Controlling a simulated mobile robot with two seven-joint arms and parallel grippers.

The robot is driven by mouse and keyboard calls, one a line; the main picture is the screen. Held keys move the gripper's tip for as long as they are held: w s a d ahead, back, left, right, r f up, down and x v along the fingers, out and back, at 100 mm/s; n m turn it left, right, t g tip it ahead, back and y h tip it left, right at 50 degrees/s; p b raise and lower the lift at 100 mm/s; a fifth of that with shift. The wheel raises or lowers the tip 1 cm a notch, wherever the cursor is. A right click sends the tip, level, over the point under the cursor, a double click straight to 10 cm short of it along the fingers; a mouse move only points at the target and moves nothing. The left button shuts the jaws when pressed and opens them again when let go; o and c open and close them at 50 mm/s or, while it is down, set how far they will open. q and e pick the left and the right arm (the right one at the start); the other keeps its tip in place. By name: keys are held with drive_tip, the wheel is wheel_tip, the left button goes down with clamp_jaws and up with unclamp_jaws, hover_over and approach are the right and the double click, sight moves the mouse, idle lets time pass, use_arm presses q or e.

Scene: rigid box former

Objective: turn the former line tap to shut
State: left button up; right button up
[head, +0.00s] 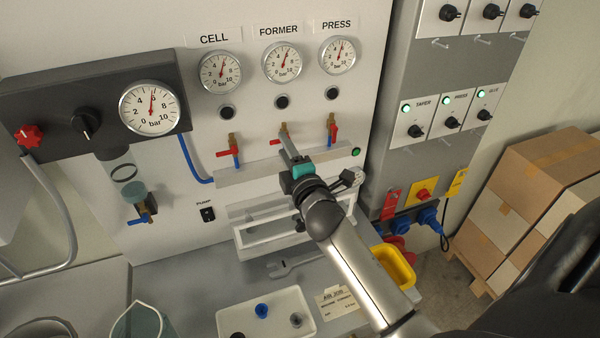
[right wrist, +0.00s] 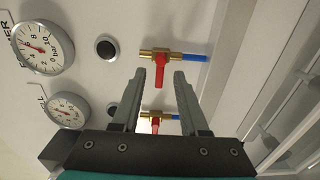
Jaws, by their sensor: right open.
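The former line tap (head: 284,129) is brass with a red lever, on the panel below the FORMER gauge (head: 282,62). In the head view its lever (head: 275,142) points left, across the vertical pipe. In the right wrist view the same red lever (right wrist: 160,76) points down the picture, across the brass body and blue hose. My right gripper (head: 287,145) is in front of this tap and hides part of it. In the right wrist view its open fingers (right wrist: 161,73) stand either side of the lever's outline; contact is not visible. My left gripper is not in view.
The cell tap (head: 233,150) on the left has its lever pointing left. The press tap (head: 332,130) on the right has its lever pointing down. A rail (head: 240,175) runs below the taps. A white tray (head: 235,322) and spanner (head: 298,263) lie on the bench.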

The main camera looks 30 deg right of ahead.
drive_tip(key=b+v, duration=0.2)
drive_tip(key=v, duration=1.2)
drive_tip(key=shift+r, duration=0.1)
